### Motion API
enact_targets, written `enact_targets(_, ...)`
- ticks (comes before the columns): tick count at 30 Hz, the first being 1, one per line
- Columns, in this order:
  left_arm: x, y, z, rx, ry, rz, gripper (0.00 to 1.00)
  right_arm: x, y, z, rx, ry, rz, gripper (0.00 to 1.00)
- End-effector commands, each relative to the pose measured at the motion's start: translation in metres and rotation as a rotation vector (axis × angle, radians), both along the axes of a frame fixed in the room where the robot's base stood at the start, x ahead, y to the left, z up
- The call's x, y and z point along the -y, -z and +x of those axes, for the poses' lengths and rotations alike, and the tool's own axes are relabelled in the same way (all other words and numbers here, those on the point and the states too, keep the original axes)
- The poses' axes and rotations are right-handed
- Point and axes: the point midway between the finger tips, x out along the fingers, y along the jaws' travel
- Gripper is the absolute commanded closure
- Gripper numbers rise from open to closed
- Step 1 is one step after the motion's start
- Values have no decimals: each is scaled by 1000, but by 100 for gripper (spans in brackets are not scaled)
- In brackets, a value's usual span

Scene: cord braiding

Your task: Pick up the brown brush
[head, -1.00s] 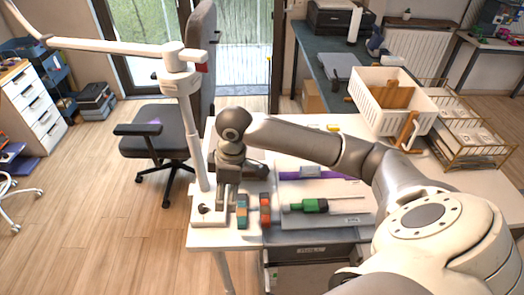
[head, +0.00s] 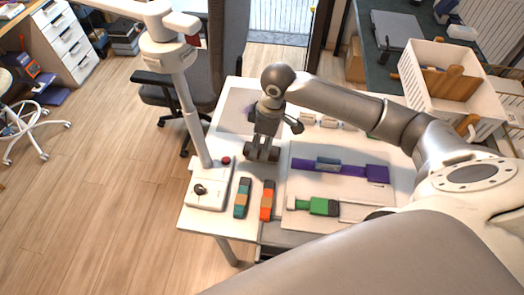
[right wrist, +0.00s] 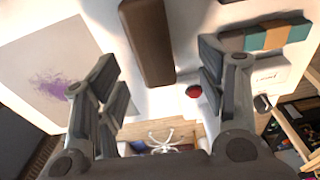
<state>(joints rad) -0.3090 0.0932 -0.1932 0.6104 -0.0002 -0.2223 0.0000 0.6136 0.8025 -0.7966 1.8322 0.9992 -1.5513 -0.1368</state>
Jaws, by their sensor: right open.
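A dark brown block-shaped object (right wrist: 147,42), which looks like the brown brush, lies on the white table in the right wrist view. It is at the top middle, ahead of the gap between my fingers. My right gripper (right wrist: 158,85) is open, with one finger on each side and nothing between them. In the head view my right gripper (head: 262,152) points down over the table beside the lamp base. I cannot make out the brown brush there; the gripper may hide it. My left gripper is not in view.
A teal and orange striped block (head: 242,198) and an orange block (head: 267,201) lie in front of the gripper. A white lamp base (head: 208,188) stands left, with a red button (head: 226,160). A tray with green (head: 323,206) and purple (head: 377,173) tools lies right.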

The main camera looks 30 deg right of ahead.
Motion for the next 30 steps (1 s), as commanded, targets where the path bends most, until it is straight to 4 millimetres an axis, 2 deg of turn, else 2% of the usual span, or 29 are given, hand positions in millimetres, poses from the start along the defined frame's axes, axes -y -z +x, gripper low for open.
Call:
enact_targets(10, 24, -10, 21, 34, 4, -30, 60, 1, 45, 6, -2, 1, 0, 36)
enact_targets(19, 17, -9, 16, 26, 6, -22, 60, 1, 51, 7, 0, 0, -1, 36)
enact_targets(30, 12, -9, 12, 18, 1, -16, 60, 1, 51, 7, 0, 0, -1, 82)
